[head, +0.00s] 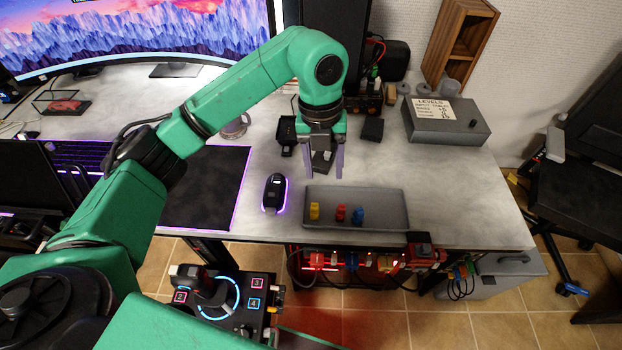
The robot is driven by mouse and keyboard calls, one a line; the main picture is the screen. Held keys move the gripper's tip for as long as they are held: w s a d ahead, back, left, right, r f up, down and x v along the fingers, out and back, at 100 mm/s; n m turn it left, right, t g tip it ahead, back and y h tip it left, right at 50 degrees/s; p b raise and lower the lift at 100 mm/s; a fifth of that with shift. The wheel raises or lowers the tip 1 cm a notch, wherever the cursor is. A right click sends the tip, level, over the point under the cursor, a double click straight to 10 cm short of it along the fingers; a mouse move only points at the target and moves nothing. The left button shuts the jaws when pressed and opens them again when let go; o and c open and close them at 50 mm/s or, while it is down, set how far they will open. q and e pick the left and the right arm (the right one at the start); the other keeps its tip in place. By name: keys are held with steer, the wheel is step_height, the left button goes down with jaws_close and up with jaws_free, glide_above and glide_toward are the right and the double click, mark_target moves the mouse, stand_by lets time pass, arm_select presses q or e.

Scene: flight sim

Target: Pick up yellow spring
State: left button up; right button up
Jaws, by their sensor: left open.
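The yellow spring (314,211) sits at the left end of a grey tray (385,205) near the desk's front edge. A red piece (340,212) and a blue piece (358,215) stand to its right in the same tray. My left gripper (322,172) is open and points down above the desk, just behind the tray's back edge. Nothing shows between its fingers, and it is apart from the yellow spring. My right gripper is not in view.
A glowing black mouse (273,192) lies left of the tray, beside a dark mat (205,190). A grey box with a label (447,122) stands at the back right. A joystick panel (220,300) is at lower left. The desk right of the tray is clear.

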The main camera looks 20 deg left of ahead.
arm_select(q)
steer(key=w+a+y, duration=0.1)
steer(key=a, duration=0.1)
steer(key=p, duration=0.2)
glide_above(315, 204)
steer(key=f, duration=0.5)
steer(key=shift+s+d+f, duration=0.15)
steer(key=shift+s+f, duration=0.05)
steer(key=shift+f, duration=0.15)
step_height(315, 204, down, 7)
steer(key=shift+w+f+p, duration=0.1)
steer(key=shift+p, duration=0.9)
steer(key=shift+f, duration=0.25)
steer(key=shift+w+f, duration=0.1)
jaws_close()
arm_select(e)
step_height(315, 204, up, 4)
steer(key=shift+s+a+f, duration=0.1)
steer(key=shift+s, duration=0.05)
